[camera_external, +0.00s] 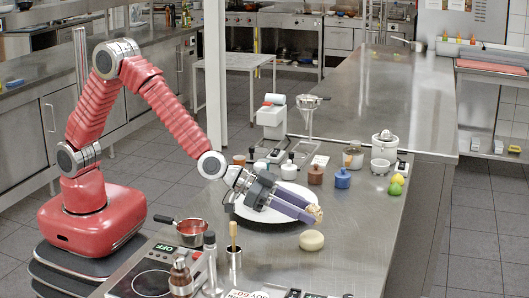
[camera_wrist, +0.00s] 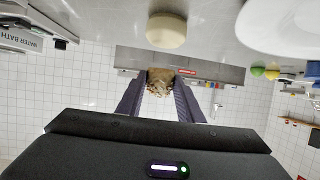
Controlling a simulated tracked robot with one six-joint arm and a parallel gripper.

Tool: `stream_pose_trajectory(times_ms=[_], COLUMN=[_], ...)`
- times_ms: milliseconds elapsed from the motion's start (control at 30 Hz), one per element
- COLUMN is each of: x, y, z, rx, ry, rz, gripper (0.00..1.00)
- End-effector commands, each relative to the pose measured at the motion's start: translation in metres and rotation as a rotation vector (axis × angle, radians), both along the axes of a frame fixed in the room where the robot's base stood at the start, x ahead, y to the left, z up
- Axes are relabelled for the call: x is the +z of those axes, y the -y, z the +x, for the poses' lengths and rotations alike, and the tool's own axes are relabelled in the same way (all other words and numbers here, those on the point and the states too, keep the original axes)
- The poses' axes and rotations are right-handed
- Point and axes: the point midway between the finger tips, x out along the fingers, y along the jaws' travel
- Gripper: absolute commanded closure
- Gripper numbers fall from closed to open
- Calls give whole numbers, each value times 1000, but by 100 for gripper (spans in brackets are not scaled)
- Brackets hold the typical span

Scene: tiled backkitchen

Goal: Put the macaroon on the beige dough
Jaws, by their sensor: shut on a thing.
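My gripper (camera_external: 313,216) is shut on the macaroon (camera_external: 319,212), a small lumpy tan-brown piece at the fingertips. In the wrist view the macaroon (camera_wrist: 162,79) sits between the two purple-grey fingers. The beige dough (camera_external: 311,240) is a smooth pale round lump on the steel counter, just below and in front of the fingertips in the external view. In the wrist view the dough (camera_wrist: 166,30) is at top centre, apart from the macaroon. The macaroon is held above the counter and does not touch the dough.
A large white plate (camera_external: 245,212) lies behind my gripper. Jars, including a blue one (camera_external: 342,178), and green and yellow fruit (camera_external: 396,186) stand behind. The counter right of the dough is clear.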

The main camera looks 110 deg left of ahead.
Motion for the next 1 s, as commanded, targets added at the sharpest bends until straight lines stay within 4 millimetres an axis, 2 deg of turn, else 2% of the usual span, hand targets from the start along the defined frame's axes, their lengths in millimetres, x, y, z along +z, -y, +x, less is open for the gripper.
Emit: stream_pose_trajectory(times_ms=[267, 500, 600, 933, 967, 1000], x=[-3, -31, -37, -38, -39, -38], y=[0, 0, 0, 0, 0, 0], z=[0, 0, 0, 0, 0, 0], rx=[0, 0, -1, 0, 0, -1], ry=[0, -1, 0, 0, 0, 1], rz=[0, 0, -1, -1, -1, -1], gripper=[88, 88, 88, 88, 66, 63])
